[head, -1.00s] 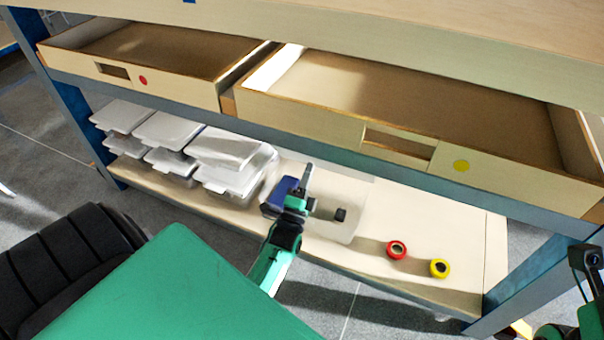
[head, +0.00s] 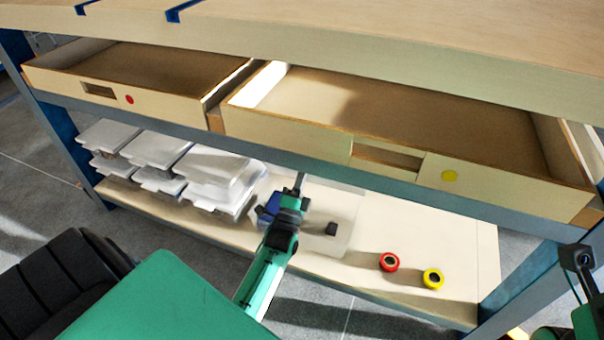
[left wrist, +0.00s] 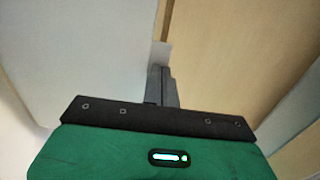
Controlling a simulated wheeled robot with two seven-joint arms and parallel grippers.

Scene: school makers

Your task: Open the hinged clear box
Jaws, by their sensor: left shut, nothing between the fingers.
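The clear box (head: 346,240) stands on the lower shelf as a pale see-through shape, right of the stacked white boxes. A small black item (head: 331,228) shows within its outline, and a blue item (head: 268,207) shows beside my gripper. I cannot tell how far its lid is raised. My left gripper (head: 300,178) is shut and empty. It overlaps the box's left side in the head view, so contact is unclear. In the left wrist view its closed fingers (left wrist: 161,84) point at pale, blurred surfaces. My right gripper (head: 578,256) is partly in view at the right edge.
Stacked white lidded boxes (head: 158,150) fill the shelf's left part. A red roll (head: 389,262) and a yellow roll (head: 432,278) lie to the right on the shelf (head: 462,238). Two open drawers (head: 300,126) (head: 160,112) jut out above, limiting room overhead.

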